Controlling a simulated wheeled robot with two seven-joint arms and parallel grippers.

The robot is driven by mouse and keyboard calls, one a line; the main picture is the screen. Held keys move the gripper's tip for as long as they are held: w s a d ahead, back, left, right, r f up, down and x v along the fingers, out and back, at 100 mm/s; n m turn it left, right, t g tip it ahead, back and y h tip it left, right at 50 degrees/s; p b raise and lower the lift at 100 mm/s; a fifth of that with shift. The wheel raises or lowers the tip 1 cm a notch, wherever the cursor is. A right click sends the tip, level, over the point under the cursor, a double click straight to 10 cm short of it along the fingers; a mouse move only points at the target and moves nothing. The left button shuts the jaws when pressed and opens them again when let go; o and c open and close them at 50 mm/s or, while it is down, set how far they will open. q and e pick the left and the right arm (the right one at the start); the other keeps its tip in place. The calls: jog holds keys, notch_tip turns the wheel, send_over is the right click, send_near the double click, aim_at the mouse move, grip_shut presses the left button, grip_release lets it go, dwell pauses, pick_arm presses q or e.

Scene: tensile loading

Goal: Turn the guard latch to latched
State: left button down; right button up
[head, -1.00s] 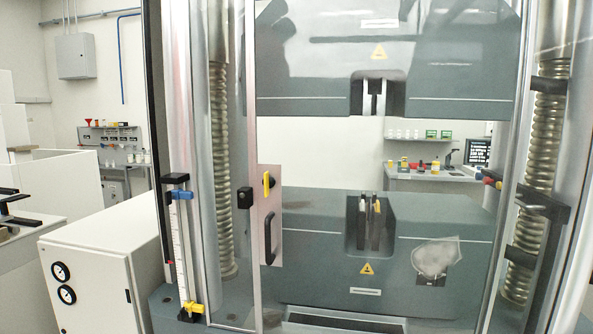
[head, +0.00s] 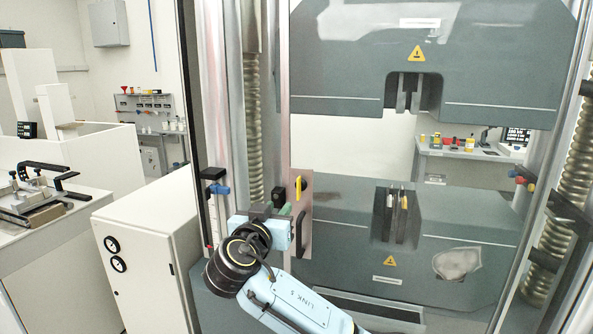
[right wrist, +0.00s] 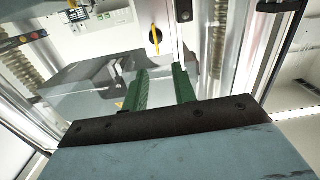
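The guard latch (head: 300,188) is a yellow upright handle on a black round base, on the metal plate of the clear guard door. Its handle stands roughly vertical. It also shows in the right wrist view (right wrist: 155,36), beyond the fingertips and apart from them. My right gripper (head: 286,209) is at the left edge of the plate, a little below and left of the latch. In the right wrist view its green fingers (right wrist: 160,80) are spread with nothing between them. My left gripper is in neither view.
A black door handle (head: 301,228) sits below the latch, close to my right gripper. A black block (head: 279,196) is on the frame left of the latch. A white cabinet with gauges (head: 150,260) stands at left. The machine's lower grip housing (head: 450,225) is behind the guard.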

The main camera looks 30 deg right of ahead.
aim_at(299, 187)
jog(key=r+p+x, duration=0.2)
jog(key=p+x, duration=0.2)
jog(key=x, duration=0.9)
jog(key=shift+s+d+m+h, duration=0.3)
jog(key=shift+m, duration=0.1)
grip_shut()
